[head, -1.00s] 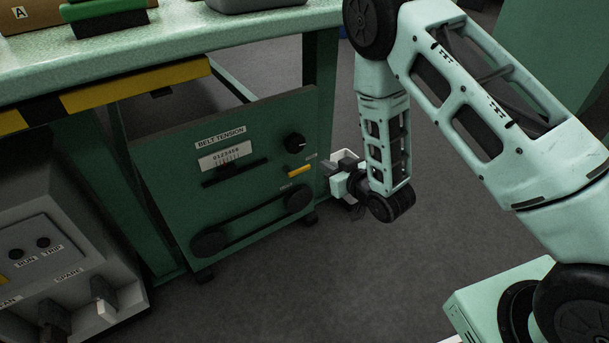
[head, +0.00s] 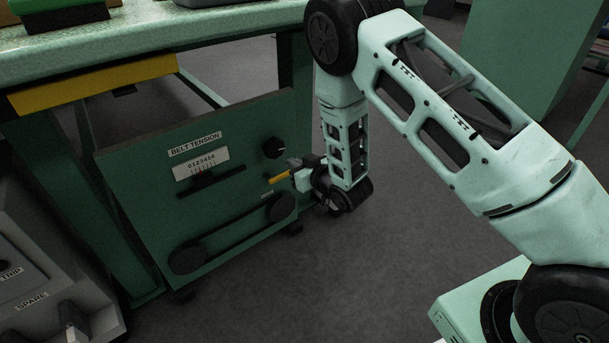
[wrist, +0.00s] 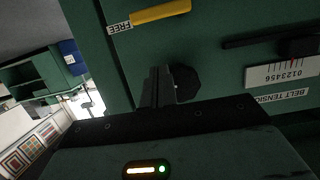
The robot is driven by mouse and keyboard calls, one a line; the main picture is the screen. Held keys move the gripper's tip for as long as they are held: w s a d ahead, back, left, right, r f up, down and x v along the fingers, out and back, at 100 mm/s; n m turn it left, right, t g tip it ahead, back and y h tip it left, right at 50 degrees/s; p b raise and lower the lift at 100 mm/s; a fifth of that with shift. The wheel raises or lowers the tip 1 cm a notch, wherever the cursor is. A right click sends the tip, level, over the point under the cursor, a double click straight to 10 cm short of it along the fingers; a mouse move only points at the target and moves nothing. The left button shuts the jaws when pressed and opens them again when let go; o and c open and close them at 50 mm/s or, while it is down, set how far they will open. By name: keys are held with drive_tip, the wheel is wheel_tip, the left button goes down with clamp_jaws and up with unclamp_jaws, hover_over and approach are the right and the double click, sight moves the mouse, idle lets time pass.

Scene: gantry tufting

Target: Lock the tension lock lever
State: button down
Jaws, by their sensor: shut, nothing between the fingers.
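The tension lock lever is a short yellow bar (head: 279,178) on the green belt tension panel (head: 125,190), below the black knob (head: 274,148). In the wrist view the lever (wrist: 160,12) lies at the top, with one end close to a "FREE" label (wrist: 119,27). My gripper (head: 294,163) is at the right side of the panel, right by the lever's right end. In the wrist view its fingers (wrist: 157,86) are together and empty, beside the knob (wrist: 183,83) and apart from the lever. Contact cannot be told in the head view, and the lever's right end is partly hidden.
A scale (head: 201,164) with a slider is left of the knob. A black belt on two pulleys (head: 190,258) runs below. The green table (head: 150,40) overhangs the panel. A grey switch box (head: 40,270) stands at left. The floor at right is open.

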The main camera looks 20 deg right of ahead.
sight(287, 173)
drive_tip(key=w+f+b, duration=0.2)
drive_tip(key=f, duration=0.1)
drive_tip(key=a+f+b, duration=0.1)
drive_tip(key=shift+w+f, duration=0.4)
drive_tip(key=shift+d+f+m+y, duration=0.25)
drive_tip(key=shift+f+m+y, duration=0.05)
drive_tip(key=shift+m, duration=0.4)
drive_tip(key=shift+w+d+f+m+y+p, duration=0.2)
drive_tip(key=shift+f+m+y+p, duration=0.25)
drive_tip(key=shift+m+p, duration=0.4)
wheel_tip(287, 173, down, 6)
drive_tip(key=a+m+y, duration=0.2)
drive_tip(key=m+y, duration=0.1)
drive_tip(key=m, duration=0.8)
drive_tip(key=shift+s+a+r+t, duration=0.15)
drive_tip(key=shift+s+t, duration=0.15)
drive_tip(key=shift+s, duration=0.15)
drive_tip(key=shift+a, duration=0.1)
